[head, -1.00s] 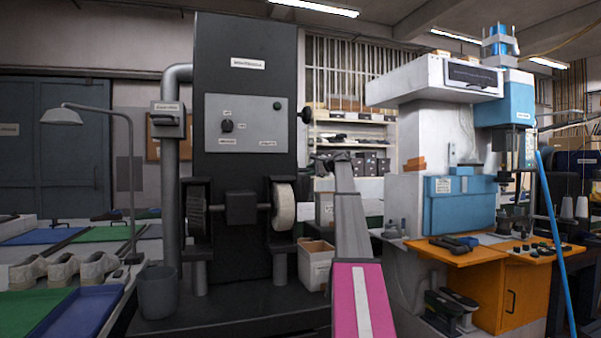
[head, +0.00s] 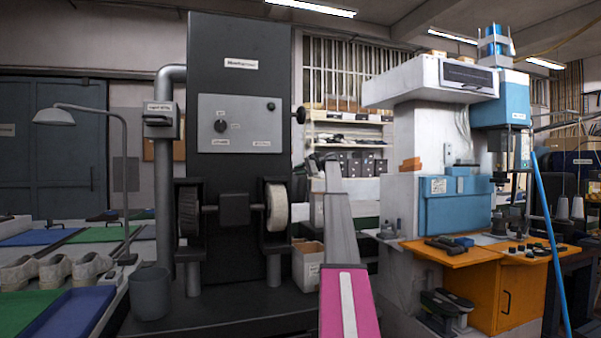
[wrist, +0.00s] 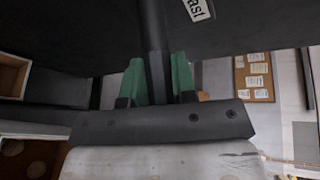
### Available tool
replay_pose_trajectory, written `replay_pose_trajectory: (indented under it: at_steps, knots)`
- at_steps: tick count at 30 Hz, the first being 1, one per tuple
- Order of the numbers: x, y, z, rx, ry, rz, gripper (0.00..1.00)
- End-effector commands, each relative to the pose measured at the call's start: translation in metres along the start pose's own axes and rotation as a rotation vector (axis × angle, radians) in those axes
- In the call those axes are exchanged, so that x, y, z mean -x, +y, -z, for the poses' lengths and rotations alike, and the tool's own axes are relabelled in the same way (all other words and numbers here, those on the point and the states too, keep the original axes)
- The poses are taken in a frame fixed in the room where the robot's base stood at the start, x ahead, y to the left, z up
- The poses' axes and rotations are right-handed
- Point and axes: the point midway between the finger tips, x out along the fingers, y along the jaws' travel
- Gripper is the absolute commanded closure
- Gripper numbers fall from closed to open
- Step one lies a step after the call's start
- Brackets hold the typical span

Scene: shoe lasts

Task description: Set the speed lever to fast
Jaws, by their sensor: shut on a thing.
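In the wrist view, the two green fingertips of my gripper (wrist: 158,80) are closed on a dark upright bar, which I take to be the speed lever (wrist: 153,30). It runs up between them in front of a dark panel. A white label (wrist: 197,9) reading "ast", its first letter cut off, sits right of the bar near the top edge. In the head view, my arm reaches up to the right side of the tall black machine (head: 240,90). The fingertips and the gripped part are too small or hidden to make out there.
A grey panel (head: 270,130) with knobs is on the machine's front, above a white wheel (head: 277,206). A carton (head: 308,266) stands beside the machine.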

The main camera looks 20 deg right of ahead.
Motion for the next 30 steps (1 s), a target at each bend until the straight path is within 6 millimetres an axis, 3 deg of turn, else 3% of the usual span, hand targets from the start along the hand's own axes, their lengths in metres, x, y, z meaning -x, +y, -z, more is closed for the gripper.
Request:
replay_pose_trajectory:
  at_steps: [12,13,15,25,30]
  knots:
    - [-0.002,-0.001,0.002,0.007,-0.007,-0.003,1.0]
    - [-0.002,-0.001,0.002,0.007,-0.007,-0.003,0.68]
    - [-0.002,-0.001,0.002,0.007,-0.007,-0.002,0.49]
    - [0.0,-0.001,0.001,0.004,-0.007,-0.002,0.49]
    - [0.011,-0.001,0.002,0.004,-0.006,-0.001,0.49]
